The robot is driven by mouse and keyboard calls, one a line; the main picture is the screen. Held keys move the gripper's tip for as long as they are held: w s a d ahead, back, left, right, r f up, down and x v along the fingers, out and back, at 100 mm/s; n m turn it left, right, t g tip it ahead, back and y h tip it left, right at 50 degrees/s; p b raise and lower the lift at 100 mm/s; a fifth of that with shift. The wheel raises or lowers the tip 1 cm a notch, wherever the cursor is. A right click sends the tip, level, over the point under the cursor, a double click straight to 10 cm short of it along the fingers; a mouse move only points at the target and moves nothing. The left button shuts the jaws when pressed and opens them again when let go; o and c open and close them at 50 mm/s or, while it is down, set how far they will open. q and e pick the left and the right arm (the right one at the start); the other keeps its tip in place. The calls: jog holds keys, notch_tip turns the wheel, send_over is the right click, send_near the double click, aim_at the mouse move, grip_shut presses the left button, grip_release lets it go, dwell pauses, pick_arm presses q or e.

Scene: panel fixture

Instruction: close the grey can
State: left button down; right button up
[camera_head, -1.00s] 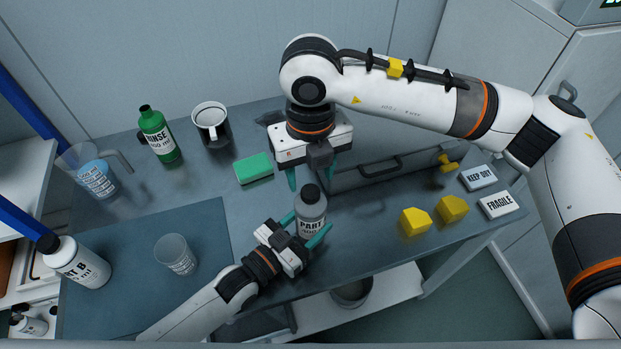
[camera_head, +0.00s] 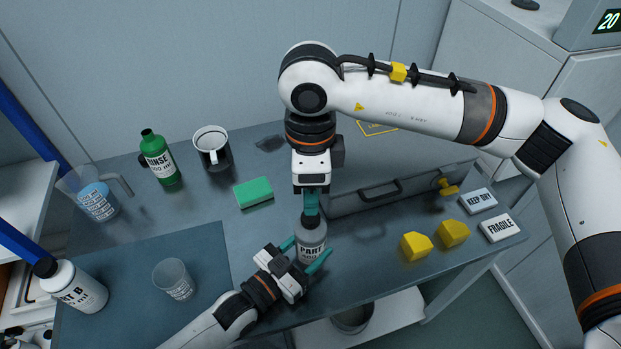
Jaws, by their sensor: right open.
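The grey can (camera_head: 311,240), a bottle-shaped container labelled PART, stands upright near the table's front edge. Its black cap (camera_head: 308,219) sits on top; I cannot tell how tight it is. My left gripper (camera_head: 303,252) comes in low from the left, its teal fingers on either side of the can's body and apparently against it. My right gripper (camera_head: 311,213) points down right over the cap. Its jaws are open, seen edge-on, and its fingertips overlap the cap in this view. I cannot tell whether they touch it.
A green sponge (camera_head: 254,192), a green RINSE bottle (camera_head: 160,158) and a mug (camera_head: 212,150) stand behind left. A clear cup (camera_head: 174,279) is left of my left gripper. Yellow blocks (camera_head: 416,246) lie at right, in front of a grey box with a handle (camera_head: 382,190).

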jog(key=n, duration=0.4)
jog(key=shift+r, duration=0.35)
jog(key=n, duration=0.3)
jog(key=shift+r+n, duration=0.25)
jog(key=shift+n, duration=0.15)
send_over(311, 240)
jog(key=w, duration=0.3)
jog(key=shift+s+f, duration=0.15)
jog(key=shift+f, duration=3.85)
jog(key=c, duration=1)
jog(key=o, duration=1.1)
jog(key=shift+o, duration=0.2)
